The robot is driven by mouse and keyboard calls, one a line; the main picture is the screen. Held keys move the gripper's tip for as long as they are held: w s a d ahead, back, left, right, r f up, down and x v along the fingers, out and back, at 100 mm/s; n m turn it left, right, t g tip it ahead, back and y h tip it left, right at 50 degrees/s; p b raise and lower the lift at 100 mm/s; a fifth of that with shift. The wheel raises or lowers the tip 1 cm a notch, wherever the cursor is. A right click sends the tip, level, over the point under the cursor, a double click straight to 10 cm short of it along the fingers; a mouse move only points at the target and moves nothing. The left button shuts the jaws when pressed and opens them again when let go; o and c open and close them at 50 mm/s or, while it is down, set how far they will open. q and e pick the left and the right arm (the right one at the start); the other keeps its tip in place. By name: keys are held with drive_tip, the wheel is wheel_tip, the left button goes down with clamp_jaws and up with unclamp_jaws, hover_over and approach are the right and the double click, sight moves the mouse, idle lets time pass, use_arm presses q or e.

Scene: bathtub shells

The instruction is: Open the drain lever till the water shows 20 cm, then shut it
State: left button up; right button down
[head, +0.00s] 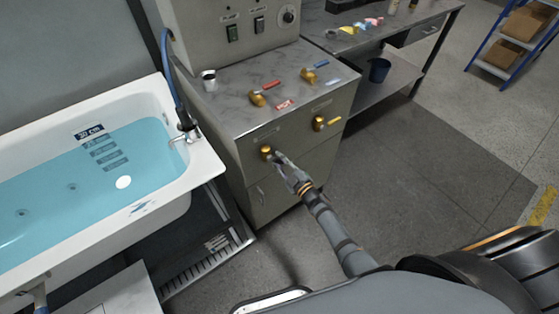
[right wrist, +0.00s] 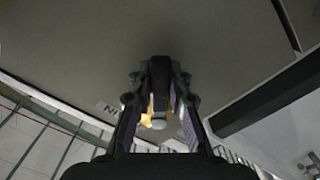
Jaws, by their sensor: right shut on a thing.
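The bathtub (head: 178,205) on the left of the head view holds blue water. A dark depth label (head: 89,131) on its inner wall ends in "cm"; its number is hard to read. Several depth marks (head: 108,152) lie below it and look under water. My right gripper (head: 279,161) is shut on the brass lever (head: 266,151) on the cabinet's front, whose handle is mostly hidden by the fingers. In the right wrist view, brass (right wrist: 147,115) shows between the fingers, beside a partly hidden label (right wrist: 107,108). My left gripper is not in view.
A drain grate (head: 205,262) lies between tub and cabinet. The floor to the right is clear.

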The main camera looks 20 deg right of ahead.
drive_tip(key=c, duration=1.2)
unclamp_jaws()
drive_tip(key=shift+s+d, duration=0.1)
drive_tip(key=v, duration=1.1)
drive_tip(key=shift+s+d, duration=0.1)
drive_tip(key=shift+s, duration=0.3)
